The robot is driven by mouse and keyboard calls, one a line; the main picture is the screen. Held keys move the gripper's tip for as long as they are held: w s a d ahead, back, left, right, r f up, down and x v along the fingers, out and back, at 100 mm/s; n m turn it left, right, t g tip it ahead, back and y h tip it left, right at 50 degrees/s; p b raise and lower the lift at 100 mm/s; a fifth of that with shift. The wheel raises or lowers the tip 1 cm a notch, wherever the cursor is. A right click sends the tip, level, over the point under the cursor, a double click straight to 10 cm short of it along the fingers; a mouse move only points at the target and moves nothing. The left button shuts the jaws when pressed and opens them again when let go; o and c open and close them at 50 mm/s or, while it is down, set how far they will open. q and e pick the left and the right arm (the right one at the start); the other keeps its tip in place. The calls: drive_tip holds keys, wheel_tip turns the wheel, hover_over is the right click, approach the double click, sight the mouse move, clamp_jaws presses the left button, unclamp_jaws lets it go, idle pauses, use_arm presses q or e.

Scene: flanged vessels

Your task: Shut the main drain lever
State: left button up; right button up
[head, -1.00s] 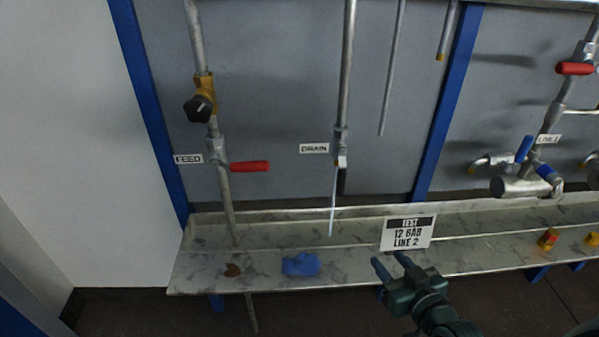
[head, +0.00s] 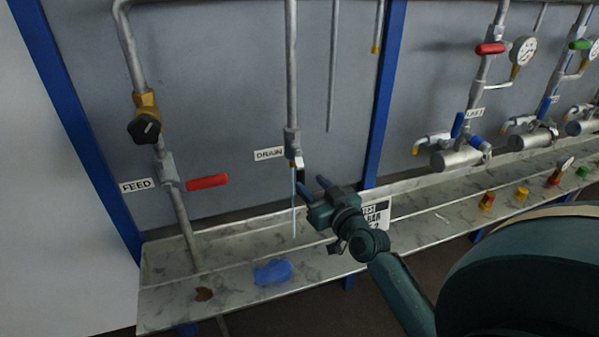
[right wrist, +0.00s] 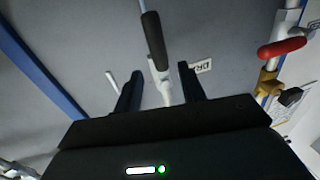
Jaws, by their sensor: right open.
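The drain valve (head: 292,143) sits on a vertical pipe beside the DRAIN label (head: 269,154). Its dark-handled lever (head: 300,175) hangs down along the pipe line, and a thin pale blue stream (head: 293,212) runs below the valve. My right gripper (head: 312,186) is open and empty, with its fingertips close to the lever handle at its right. In the right wrist view, the black lever handle (right wrist: 153,37) shows ahead, in line with the gap between the open fingers (right wrist: 159,80). I cannot tell whether they touch. My left gripper is not in view.
A red FEED lever (head: 207,182) and a black knob (head: 144,127) are on the left pipe. A blue cloth (head: 273,272) lies on the metal trough (head: 165,315). A sign (head: 377,212) stands behind my right arm. More valves and gauges (head: 523,50) are on the right.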

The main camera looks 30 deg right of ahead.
sight(303, 177)
drive_tip(key=w, duration=0.6)
drive_tip(key=shift+d, duration=0.1)
drive_tip(key=shift+c, duration=0.2)
clamp_jaws()
